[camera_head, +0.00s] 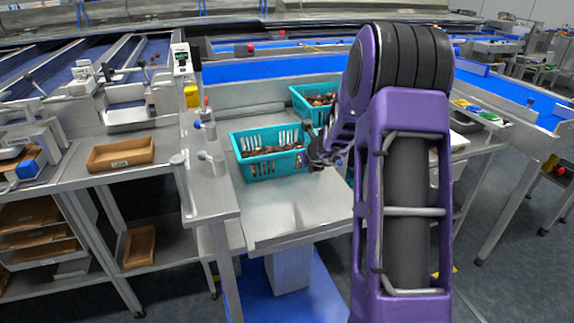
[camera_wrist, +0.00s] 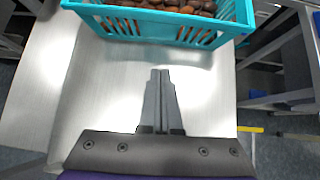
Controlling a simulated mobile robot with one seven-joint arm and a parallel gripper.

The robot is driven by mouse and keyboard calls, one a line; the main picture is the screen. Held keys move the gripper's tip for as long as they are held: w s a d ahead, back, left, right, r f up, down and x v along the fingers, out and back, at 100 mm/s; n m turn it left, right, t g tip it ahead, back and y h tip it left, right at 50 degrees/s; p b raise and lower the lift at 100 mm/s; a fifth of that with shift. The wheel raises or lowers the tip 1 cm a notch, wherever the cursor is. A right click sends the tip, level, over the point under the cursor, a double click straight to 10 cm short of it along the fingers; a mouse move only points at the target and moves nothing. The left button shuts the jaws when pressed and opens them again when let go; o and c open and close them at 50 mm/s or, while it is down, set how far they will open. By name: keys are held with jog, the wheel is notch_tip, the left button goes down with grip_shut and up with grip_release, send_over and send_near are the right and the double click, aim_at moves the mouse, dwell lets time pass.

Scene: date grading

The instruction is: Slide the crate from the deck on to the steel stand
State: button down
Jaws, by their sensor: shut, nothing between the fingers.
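A teal slotted crate (camera_head: 240,160) filled with brown dates sits upright on a steel surface (camera_head: 290,215). It also shows at the top of the wrist view (camera_wrist: 150,34), cut off by the frame. I cannot tell from the frames where deck and steel stand divide. My gripper (camera_head: 318,163) is at the crate's right side in the head view, partly hidden by my arm. In the wrist view my gripper (camera_wrist: 160,72) is shut and empty, its fingertips pointing at the crate's near wall with a small gap showing.
A second teal crate (camera_head: 299,104) with dates stands behind, partly hidden by my arm. Blue-capped metal fittings (camera_head: 212,155) stand close left of the front crate. A brown tray (camera_head: 120,154) lies on the left bench. The steel surface in front of the crate is bare.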

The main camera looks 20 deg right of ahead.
aim_at(286, 166)
jog(key=x, duration=0.7)
jog(key=shift+f, duration=0.2)
jog(key=w+p, duration=0.2)
jog(key=w, duration=0.1)
jog(key=shift+w+a, duration=0.1)
jog(key=shift+w, duration=0.05)
jog(key=shift+w+f+p, duration=0.15)
jog(key=shift+w+p, duration=0.35)
jog(key=shift+w, duration=0.25)
